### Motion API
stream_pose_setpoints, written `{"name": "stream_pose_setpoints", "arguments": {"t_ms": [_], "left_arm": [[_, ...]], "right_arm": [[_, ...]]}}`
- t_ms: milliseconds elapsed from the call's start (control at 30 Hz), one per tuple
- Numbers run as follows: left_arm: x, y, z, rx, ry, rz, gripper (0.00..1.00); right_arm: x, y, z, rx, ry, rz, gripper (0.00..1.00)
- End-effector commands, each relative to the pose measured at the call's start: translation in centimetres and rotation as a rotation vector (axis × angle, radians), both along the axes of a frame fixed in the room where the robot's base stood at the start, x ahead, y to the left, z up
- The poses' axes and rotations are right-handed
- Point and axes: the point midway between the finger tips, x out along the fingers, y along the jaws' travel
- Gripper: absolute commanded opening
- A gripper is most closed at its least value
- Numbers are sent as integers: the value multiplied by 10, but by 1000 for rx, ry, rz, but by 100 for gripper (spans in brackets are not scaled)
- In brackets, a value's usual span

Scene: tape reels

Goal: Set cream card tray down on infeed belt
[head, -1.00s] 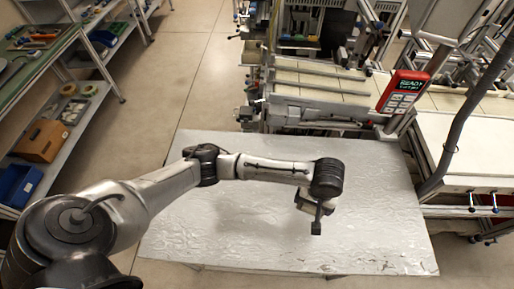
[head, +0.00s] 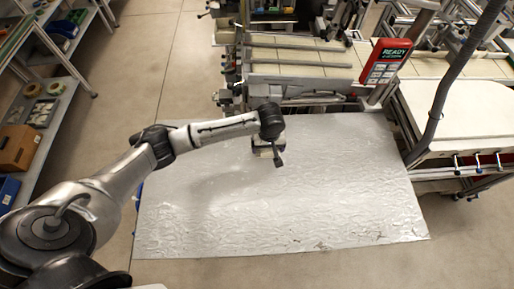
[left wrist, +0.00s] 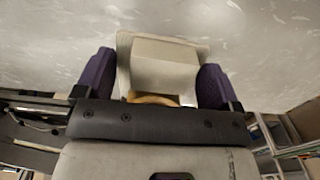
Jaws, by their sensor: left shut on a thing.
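My left gripper (head: 272,152) is over the shiny grey floor plate, short of the machine's front edge. In the left wrist view its two purple finger pads (left wrist: 158,78) are shut on the cream card tray (left wrist: 160,50), one pad on each side. A tan curved piece (left wrist: 152,99) shows at the tray's near edge. In the head view the tray is small and mostly hidden by the wrist. A belt-like surface with cream sections (head: 292,72), perhaps the infeed belt, lies beyond the gripper and apart from it. My right gripper is not in view.
The shiny grey plate (head: 300,205) is clear below the arm. A red panel reading READY (head: 386,61) stands right of the cream-sectioned surface. A dark curved pipe (head: 458,75) and a pale table (head: 465,108) are farther right. Shelves (head: 50,120) stand at the left.

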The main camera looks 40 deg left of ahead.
Motion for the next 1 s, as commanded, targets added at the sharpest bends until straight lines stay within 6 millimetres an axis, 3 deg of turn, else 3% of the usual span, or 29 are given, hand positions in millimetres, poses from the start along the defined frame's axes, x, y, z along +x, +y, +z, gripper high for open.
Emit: {"name": "stream_pose_setpoints", "arguments": {"t_ms": [133, 333, 567, 833, 1000], "left_arm": [[-1, 26, -16, 2, -1, 2, 60], [-2, 43, -26, 1, -1, 0, 60], [-2, 46, -33, 0, 0, -1, 60], [-3, 46, -65, 0, 0, -2, 60], [-2, 46, -68, 0, -1, -2, 60]], "right_arm": [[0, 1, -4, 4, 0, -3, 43], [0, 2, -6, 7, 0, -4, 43], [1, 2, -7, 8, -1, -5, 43], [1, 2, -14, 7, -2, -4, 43], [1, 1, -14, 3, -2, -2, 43]]}}
